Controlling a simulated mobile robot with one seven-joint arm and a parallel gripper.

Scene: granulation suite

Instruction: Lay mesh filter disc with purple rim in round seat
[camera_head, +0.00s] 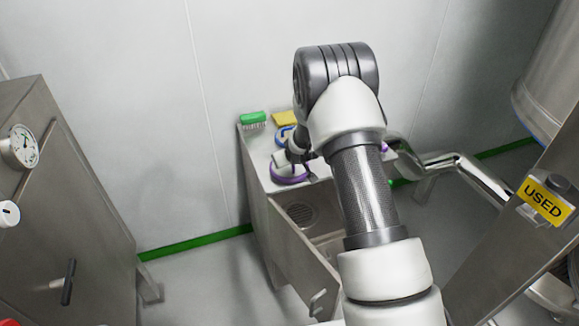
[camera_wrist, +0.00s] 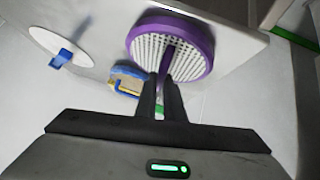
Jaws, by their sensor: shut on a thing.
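The mesh filter disc with a purple rim (camera_wrist: 205,55) has a white perforated face and a purple handle in the wrist view. My gripper (camera_wrist: 166,92) is shut on that handle, with the disc beyond the fingertips. In the head view, a purple-rimmed round thing (camera_head: 289,178) shows at the left of the steel cabinet top, just below my gripper (camera_head: 296,158), which is partly hidden by my arm. I cannot tell whether the disc touches the surface. I cannot make out the round seat for certain.
A green brush (camera_head: 253,118), a yellow block (camera_head: 285,118) and a blue-edged item (camera_head: 284,137) lie at the back. Another purple piece (camera_head: 385,147) shows right of my arm. The cabinet door (camera_head: 302,260) stands open. A white disc with a blue tab (camera_wrist: 66,50) shows at left.

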